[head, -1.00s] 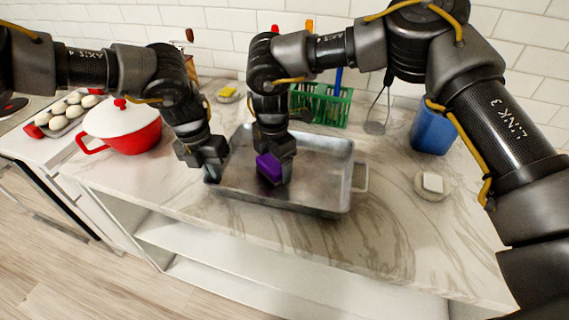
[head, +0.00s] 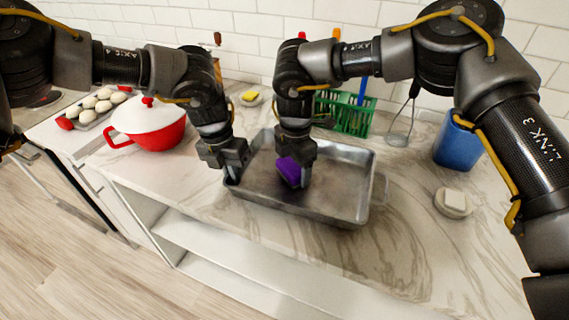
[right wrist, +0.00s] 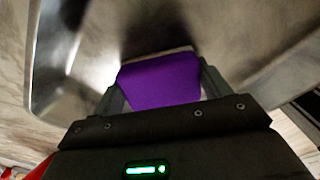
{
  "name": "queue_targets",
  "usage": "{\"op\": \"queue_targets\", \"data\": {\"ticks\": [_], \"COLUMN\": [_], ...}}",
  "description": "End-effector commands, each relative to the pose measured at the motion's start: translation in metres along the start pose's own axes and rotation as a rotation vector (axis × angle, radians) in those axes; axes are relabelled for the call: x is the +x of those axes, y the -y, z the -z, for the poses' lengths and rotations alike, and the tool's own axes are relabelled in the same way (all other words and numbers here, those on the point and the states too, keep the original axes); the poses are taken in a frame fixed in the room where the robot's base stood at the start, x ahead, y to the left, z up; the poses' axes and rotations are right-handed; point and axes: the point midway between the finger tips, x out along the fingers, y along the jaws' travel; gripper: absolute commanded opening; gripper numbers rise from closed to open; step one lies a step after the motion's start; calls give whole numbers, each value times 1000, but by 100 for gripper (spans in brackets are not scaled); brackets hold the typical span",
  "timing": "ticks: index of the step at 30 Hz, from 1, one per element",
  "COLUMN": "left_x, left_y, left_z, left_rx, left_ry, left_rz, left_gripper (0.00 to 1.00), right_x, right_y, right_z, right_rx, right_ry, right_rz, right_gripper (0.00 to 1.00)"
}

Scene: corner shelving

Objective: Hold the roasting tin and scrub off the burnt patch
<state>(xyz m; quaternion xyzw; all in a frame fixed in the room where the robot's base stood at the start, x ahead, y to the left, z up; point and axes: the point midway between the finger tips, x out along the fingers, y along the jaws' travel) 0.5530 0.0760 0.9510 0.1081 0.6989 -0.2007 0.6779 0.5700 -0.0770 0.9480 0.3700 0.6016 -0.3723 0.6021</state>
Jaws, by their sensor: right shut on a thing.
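The grey metal roasting tin (head: 338,190) sits on the marble counter, its right handle free. My right gripper (head: 293,170) is shut on a purple scrubber (head: 288,172), held inside the tin towards its left half. In the right wrist view the purple scrubber (right wrist: 160,82) fills the space between the fingers, with the tin's wall (right wrist: 52,60) beyond. My left gripper (head: 229,172) is at the tin's left end, by the rim; its fingertips and the left handle are hidden, so I cannot tell if it grips. A dark area shows by the scrubber; I cannot tell burnt patch from shadow.
A red pot with white lid (head: 150,125) stands left of my left gripper. Behind the tin are a green rack (head: 345,113) and a yellow sponge on a dish (head: 250,97). A blue container (head: 457,140) and a soap dish (head: 453,203) stand right. The front right counter is clear.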

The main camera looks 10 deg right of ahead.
Motion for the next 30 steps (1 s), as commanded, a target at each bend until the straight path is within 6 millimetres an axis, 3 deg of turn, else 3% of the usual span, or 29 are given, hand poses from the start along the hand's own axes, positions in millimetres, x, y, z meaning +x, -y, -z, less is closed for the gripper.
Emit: {"op": "queue_targets", "data": {"ticks": [30], "left_x": [0], "left_y": [-1], "left_z": [0], "left_rx": [-2], "left_ry": [0], "left_rz": [-1], "left_gripper": [0], "right_x": [1], "right_y": [72], "right_z": [-56], "right_rx": [0], "right_ry": [1], "right_rz": [1], "right_gripper": [55]}}
